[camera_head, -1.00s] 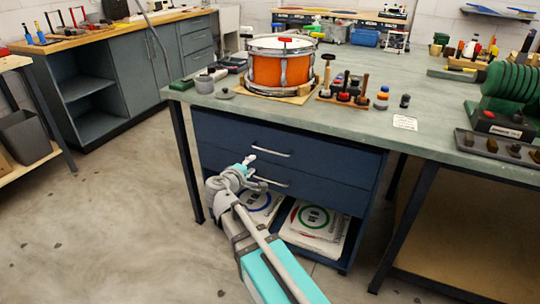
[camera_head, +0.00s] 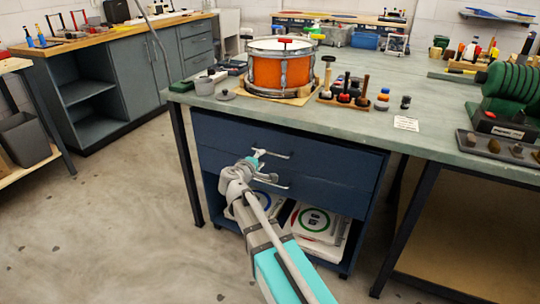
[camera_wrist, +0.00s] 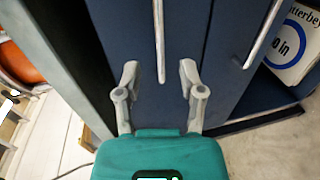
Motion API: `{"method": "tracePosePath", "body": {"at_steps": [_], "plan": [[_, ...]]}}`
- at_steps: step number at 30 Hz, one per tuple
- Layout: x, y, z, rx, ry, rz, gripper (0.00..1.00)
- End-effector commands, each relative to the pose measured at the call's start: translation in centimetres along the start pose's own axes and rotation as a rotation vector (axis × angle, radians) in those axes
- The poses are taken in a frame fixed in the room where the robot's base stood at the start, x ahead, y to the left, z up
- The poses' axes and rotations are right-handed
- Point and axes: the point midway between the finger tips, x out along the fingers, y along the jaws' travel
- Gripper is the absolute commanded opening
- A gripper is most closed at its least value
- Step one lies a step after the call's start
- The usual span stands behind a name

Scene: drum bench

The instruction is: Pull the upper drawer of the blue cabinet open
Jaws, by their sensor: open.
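The blue cabinet (camera_head: 350,215) stands under the green-topped bench. Its upper drawer (camera_head: 325,152) looks closed and has a silver bar handle (camera_head: 276,154). My gripper (camera_head: 257,155) is open in front of the upper drawer, by the left part of this handle. In the wrist view, the open fingers of my gripper (camera_wrist: 159,72) lie on either side of the end of the upper handle (camera_wrist: 158,38). I cannot tell whether they touch it. The lower drawer (camera_head: 322,182) is below, and its handle (camera_wrist: 262,35) shows at right in the wrist view.
An orange drum (camera_head: 280,72) and several mallets (camera_head: 345,95) stand on the bench top (camera_head: 340,120). Flat boxes (camera_head: 318,222) lie in the open shelf under the drawers. The floor (camera_head: 110,225) left of the cabinet is clear.

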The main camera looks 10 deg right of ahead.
Motion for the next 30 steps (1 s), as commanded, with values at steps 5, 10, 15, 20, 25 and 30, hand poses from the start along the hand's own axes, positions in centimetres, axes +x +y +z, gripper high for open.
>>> {"method": "tracePosePath", "body": {"at_steps": [5, 10, 15, 20, 25, 30], "plan": [[3.0, -0.1, -0.1, 0.001, -0.001, 0.0, 0.51], [5.1, -0.1, -0.1, 0.001, -0.001, 0.0, 0.51], [6.3, 0.0, 0.0, 0.0, 0.0, 0.001, 0.51], [6.7, 0.0, 0.0, 0.0, 0.0, 0.0, 0.51], [6.7, 0.0, 0.0, 0.0, 0.0, 0.0, 0.51], [6.7, 0.0, 0.0, 0.0, 0.0, 0.0, 0.36]]}}
